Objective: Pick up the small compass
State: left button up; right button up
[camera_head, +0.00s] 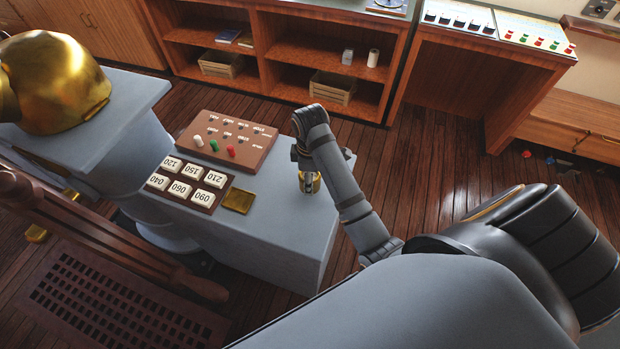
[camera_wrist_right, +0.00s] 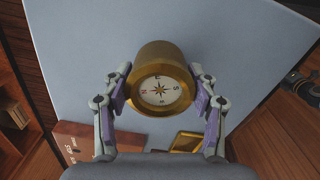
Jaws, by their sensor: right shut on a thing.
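The small compass (camera_wrist_right: 160,62) is a brass cylinder with a white dial and a compass rose, seen large in the right wrist view. My right gripper (camera_wrist_right: 162,98) has a finger on each side of it and is shut on it. In the head view the brass compass (camera_head: 310,184) shows below my right gripper (camera_head: 309,178), over the right part of the grey console top. Whether it touches the surface cannot be told. My left gripper is in neither view.
The grey console (camera_head: 270,228) holds a brown panel with knobs (camera_head: 228,139), a rack of white numbered blocks (camera_head: 187,182) and a square brass tray (camera_head: 238,200). A large brass dome (camera_head: 55,82) stands at the left. Wooden shelves (camera_head: 290,50) line the back.

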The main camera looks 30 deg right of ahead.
jog(key=s+r+p, duration=1)
jog(key=s+r, duration=0.1)
jog(key=s, duration=0.3)
jog(key=shift+r, duration=0.3)
